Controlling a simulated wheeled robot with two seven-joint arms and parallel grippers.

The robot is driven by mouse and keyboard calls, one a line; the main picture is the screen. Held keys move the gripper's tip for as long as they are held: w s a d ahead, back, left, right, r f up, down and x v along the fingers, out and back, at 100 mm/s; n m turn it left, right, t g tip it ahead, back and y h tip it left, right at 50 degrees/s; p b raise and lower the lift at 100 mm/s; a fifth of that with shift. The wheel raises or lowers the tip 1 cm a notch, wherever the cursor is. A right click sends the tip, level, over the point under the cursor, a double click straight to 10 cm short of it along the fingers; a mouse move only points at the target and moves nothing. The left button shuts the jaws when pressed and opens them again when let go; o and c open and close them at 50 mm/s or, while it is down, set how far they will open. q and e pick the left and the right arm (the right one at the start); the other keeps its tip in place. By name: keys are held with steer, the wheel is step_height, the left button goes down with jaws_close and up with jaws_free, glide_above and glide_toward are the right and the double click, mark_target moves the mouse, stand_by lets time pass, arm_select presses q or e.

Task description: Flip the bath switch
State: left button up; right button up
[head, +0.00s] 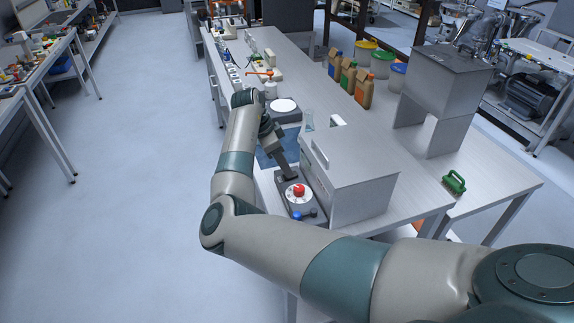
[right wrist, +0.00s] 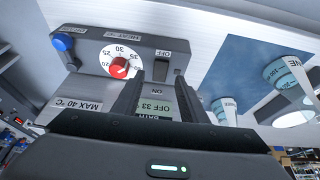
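The bath's control box (head: 283,187) sits at the near left end of the bench, beside a grey bath housing (head: 360,195). It carries a red knob (right wrist: 119,68) with a white dial, a blue button (right wrist: 62,42) and a dark switch (right wrist: 163,70) between labels OFF and ON. I cannot tell which way the switch is tilted. My right gripper (head: 288,172) points down at the box. In the right wrist view its two dark fingers (right wrist: 158,88) are apart, with nothing between them, close to the switch. My left gripper is out of view.
Brown bottles (head: 349,77) and lidded tubs are farther back. A green-handled item (head: 454,181) lies on the right. The floor at left is clear.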

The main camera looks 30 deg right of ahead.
steer(key=shift+p+x, duration=0.35)
steer(key=shift+x, duration=1.25)
steer(key=shift+c, duration=0.3)
jaws_close()
steer(key=shift+d+r+y+p, duration=0.3)
steer(key=shift+d+y+p, duration=0.05)
steer(key=shift+y+p, duration=0.45)
steer(key=shift+s+d+t+y+p, duration=0.15)
steer(key=shift+t+y+p, duration=0.15)
steer(key=shift+y+p, duration=0.25)
steer(key=shift+f+y, duration=0.15)
steer(key=shift+y, duration=0.2)
steer(key=shift+o, duration=0.3)
jaws_free()
